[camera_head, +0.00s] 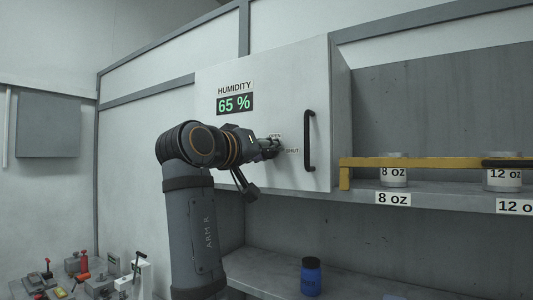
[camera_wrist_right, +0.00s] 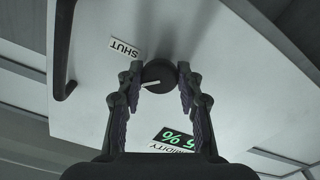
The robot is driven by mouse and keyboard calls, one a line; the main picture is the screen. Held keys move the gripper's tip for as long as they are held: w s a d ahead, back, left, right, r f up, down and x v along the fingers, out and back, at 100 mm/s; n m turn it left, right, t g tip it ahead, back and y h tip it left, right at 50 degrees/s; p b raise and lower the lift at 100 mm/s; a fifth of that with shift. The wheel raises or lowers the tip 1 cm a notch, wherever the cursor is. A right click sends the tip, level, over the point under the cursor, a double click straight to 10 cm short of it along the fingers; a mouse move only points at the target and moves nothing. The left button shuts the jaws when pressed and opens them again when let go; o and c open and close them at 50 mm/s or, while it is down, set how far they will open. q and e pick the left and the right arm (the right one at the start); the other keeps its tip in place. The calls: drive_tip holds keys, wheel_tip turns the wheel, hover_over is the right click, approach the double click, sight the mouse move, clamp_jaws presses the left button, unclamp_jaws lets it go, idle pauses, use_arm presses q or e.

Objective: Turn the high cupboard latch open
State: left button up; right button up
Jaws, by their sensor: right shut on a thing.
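The latch is a dark round knob (camera_wrist_right: 158,71) on the white cupboard door (camera_head: 265,92). My right gripper (camera_wrist_right: 158,78) is shut on it, one finger on each side. A white pointer line on the knob shows at its lower left in the wrist view. The SHUT label (camera_wrist_right: 125,48) is on the door at the knob's upper left there, and it also shows right of the gripper in the head view (camera_head: 292,151). In the head view my right gripper (camera_head: 272,147) hides most of the knob. Another small label (camera_head: 275,136) there is unreadable. My left gripper is not in view.
A black bar handle (camera_head: 309,141) stands on the door's right side. A humidity display (camera_head: 235,104) reads 65 %. Right are a yellow rail (camera_head: 430,162) and cups (camera_head: 393,177) on a shelf. A blue jar (camera_head: 311,277) stands below. Levers (camera_head: 82,265) stand lower left.

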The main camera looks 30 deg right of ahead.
drive_tip(key=n, duration=0.4)
drive_tip(key=shift+n, duration=0.3)
drive_tip(key=shift+r+n+b, duration=0.1)
drive_tip(key=shift+n+b, duration=0.3)
drive_tip(key=shift+n, duration=2.1)
drive_tip(key=o, duration=1.2)
drive_tip(key=shift+c, duration=0.2)
